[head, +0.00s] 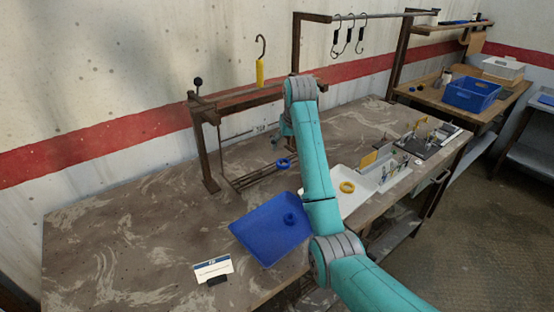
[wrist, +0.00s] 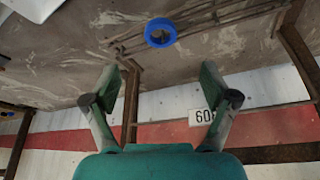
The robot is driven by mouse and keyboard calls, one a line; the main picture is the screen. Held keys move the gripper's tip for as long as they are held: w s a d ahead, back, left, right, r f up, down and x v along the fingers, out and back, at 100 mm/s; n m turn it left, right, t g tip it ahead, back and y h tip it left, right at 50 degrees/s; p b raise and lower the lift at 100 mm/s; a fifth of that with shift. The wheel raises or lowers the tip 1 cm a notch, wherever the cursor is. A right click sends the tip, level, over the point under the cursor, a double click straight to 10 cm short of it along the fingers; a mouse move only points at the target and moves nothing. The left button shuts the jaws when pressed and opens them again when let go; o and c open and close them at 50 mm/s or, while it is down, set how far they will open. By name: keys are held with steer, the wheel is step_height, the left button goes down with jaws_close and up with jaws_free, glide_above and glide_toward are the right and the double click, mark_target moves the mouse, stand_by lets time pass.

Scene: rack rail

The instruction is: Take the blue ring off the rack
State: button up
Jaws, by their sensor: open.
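The blue ring (head: 283,167) sits at the thin parallel rails (head: 258,178) of the dark metal rack (head: 205,150) in the head view. I cannot tell whether it is around a rail or resting on it. In the wrist view the blue ring (wrist: 161,22) is at the upper middle, its hole visible, against the rails. My gripper (wrist: 161,75) is open and empty there, its two fingers spread wide. The ring lies beyond the fingertips and apart from them. In the head view my arm largely hides the gripper, to the ring's upper right.
A blue tray (head: 262,238) with a blue round piece (head: 291,218) lies in front of the rack. A white tray (head: 335,200) holds a yellow ring (head: 347,183). The table's left side is mostly clear.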

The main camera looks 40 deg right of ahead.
steer(key=x, duration=1)
steer(key=shift+w+f, duration=0.15)
steer(key=shift+f, duration=0.05)
